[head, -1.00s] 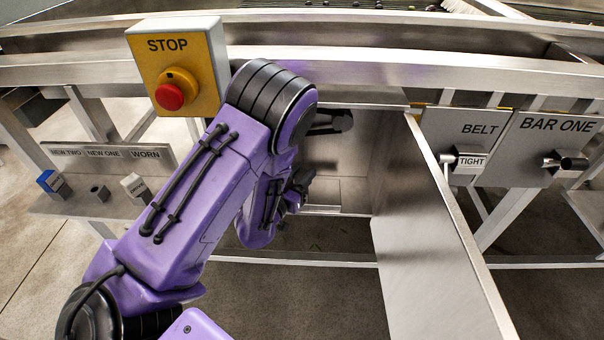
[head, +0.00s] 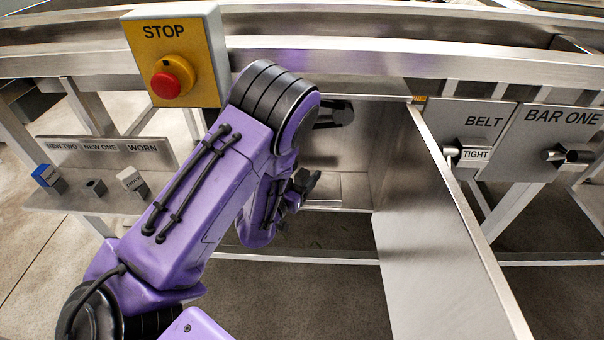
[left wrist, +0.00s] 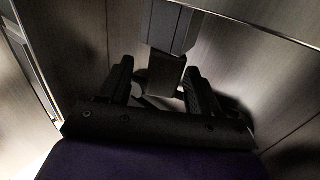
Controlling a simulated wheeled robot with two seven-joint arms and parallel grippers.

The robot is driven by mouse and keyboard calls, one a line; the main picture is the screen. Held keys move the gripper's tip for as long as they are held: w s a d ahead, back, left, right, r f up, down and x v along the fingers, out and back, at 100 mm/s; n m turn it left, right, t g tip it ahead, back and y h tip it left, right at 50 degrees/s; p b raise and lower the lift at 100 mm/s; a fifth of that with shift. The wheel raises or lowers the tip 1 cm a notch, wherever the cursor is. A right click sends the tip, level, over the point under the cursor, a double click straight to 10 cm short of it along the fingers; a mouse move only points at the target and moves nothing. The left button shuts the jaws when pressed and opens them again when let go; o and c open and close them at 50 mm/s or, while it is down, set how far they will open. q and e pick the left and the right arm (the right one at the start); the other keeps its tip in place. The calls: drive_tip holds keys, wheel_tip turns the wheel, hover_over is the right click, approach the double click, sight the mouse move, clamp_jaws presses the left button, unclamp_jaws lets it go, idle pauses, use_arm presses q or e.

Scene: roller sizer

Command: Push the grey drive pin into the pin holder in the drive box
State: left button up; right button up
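The drive box (head: 390,150) is an open metal box under the frame, with its panel door (head: 445,270) swung out towards me. My left gripper (head: 304,184) is at the box opening, partly hidden behind my purple arm. In the left wrist view its two dark fingers (left wrist: 160,85) stand apart. A small grey block, which looks like the drive pin (left wrist: 166,76), shows between them, with a gap at the left finger. A larger grey block, perhaps the pin holder (left wrist: 173,27), is directly above it. Whether the pin is seated cannot be seen. My right gripper is out of view.
A yellow STOP box (head: 205,60) with a red button hangs close above my left arm. A shelf (head: 80,203) at left holds small blocks under a label strip (head: 108,152). BELT (head: 490,125) and BAR ONE (head: 560,130) panels with levers are right of the door.

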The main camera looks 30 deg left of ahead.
use_arm(q)
drive_tip(key=s, duration=1)
drive_tip(key=shift+s+d, duration=0.2)
drive_tip(key=shift+s, duration=0.1)
drive_tip(key=shift+f, duration=0.1)
